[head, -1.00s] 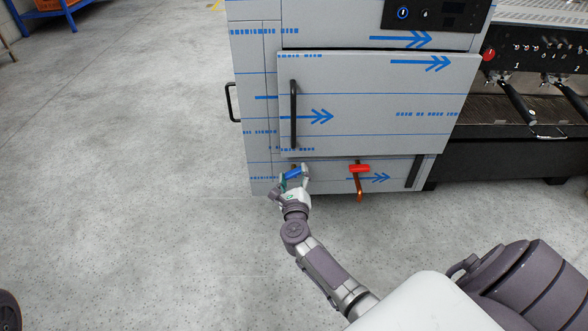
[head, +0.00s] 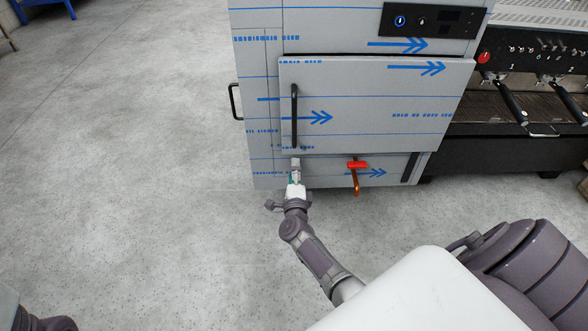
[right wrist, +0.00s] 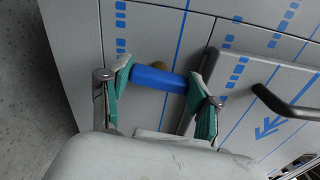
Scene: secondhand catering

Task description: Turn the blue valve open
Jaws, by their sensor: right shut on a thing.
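The blue valve handle (right wrist: 158,79) shows in the right wrist view as a short blue bar in front of the grey cabinet face. My right gripper (right wrist: 160,84) is shut on it, with one teal-padded finger at each end of the bar. A bit of brass-coloured stem shows behind the bar. In the head view my right gripper (head: 295,172) is at the low front of the grey cabinet (head: 265,170), left of the red valve, and the blue handle is hidden there. My left gripper is not in view.
A red valve handle (head: 357,165) on a copper pipe (head: 355,184) is close to the right. A door with a black vertical handle (head: 294,115) is just above. A coffee machine (head: 520,110) stands at the right. The floor (head: 150,180) at left is clear.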

